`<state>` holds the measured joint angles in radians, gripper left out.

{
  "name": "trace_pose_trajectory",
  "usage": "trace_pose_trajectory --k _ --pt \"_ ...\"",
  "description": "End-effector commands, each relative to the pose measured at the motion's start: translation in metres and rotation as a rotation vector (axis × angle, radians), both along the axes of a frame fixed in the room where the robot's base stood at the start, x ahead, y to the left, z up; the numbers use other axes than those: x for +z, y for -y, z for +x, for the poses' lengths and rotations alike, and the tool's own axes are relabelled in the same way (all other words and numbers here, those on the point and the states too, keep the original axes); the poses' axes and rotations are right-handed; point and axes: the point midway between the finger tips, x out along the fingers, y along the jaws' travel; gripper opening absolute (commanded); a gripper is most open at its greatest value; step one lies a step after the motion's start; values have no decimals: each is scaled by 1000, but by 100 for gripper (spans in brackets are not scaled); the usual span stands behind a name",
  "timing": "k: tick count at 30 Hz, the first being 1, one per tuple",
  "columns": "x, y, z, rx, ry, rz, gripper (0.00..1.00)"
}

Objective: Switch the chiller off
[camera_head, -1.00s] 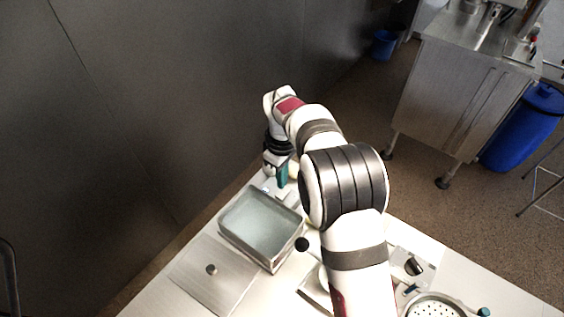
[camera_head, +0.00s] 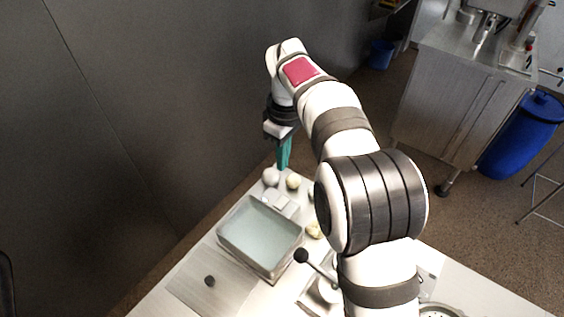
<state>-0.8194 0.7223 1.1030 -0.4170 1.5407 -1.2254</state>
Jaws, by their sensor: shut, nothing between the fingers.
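A rectangular metal tub (camera_head: 243,262) holding pale blue-green liquid stands on the white worktop; it appears to be the chiller. A small whitish box (camera_head: 281,203) sits against its far side and may carry the switch; its markings and on/off state are too small to read. My gripper (camera_head: 284,166) has teal fingers pointing down. It is shut and empty, above the far end of the worktop, beyond the small box and apart from it.
Pale round objects (camera_head: 293,182) lie near the far end of the worktop, one (camera_head: 314,231) right of the tub. A black-ball lever (camera_head: 301,255) stands right. My arm hides part of the right side.

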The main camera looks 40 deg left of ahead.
Motion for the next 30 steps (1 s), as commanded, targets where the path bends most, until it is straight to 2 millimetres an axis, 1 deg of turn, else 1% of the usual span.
trace_pose_trajectory --k 1,3,7,16,19,23,30 --pt "0 9 3 3 -8 44 0" --pt "-1 19 5 4 -12 125 0" --pt "-3 31 9 -11 2 230 0" --pt "-3 32 10 -15 8 250 0" --pt "-8 31 10 -14 8 249 0" --pt "-28 25 9 -14 5 248 0" --pt "-79 10 9 -14 5 247 0"
